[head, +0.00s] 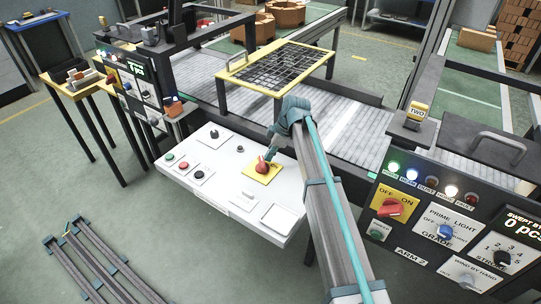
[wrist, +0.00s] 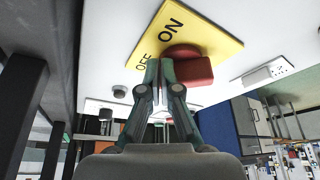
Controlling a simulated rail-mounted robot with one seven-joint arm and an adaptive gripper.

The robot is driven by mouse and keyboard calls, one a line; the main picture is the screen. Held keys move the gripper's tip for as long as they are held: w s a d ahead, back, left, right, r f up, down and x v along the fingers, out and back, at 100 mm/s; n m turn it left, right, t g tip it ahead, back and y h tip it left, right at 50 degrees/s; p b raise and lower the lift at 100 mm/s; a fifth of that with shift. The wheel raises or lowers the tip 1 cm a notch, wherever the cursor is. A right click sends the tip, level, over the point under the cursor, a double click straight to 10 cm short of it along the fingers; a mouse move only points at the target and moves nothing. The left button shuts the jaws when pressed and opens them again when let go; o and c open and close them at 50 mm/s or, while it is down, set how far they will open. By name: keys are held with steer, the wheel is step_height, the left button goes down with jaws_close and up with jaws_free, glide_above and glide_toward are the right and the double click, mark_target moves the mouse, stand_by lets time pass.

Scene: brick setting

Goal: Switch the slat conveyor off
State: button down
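The slat conveyor (head: 352,132) is a grey slatted bed running behind the white control panel (head: 215,170). On that panel is a yellow plate (head: 252,174) with a red rotary knob (head: 263,166). In the wrist view the plate (wrist: 222,40) reads OFF and ON, and the red knob (wrist: 194,70) is right of the fingertips. I cannot tell which label it points to. My gripper (head: 270,157) is at the knob; in the wrist view its fingertips (wrist: 161,64) are together, beside the knob and overlapping its edge. I cannot tell whether they touch it.
The white panel also bears red, green and black buttons (head: 184,164). A yellow-framed grid (head: 285,68) stands over the conveyor. At right, a dark panel (head: 440,215) marked ARM 2 has another red OFF/ON knob (head: 391,208). A dark control box (head: 140,85) stands at left.

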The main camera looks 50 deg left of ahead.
steer(key=w, duration=0.1)
steer(key=w+d, duration=0.2)
steer(key=w, duration=0.1)
steer(key=shift+r, duration=0.1)
steer(key=b+v, duration=0.2)
steer(key=v, duration=0.7)
steer(key=shift+a+r, duration=0.25)
steer(key=shift+r, duration=0.2)
steer(key=shift+w, duration=0.15)
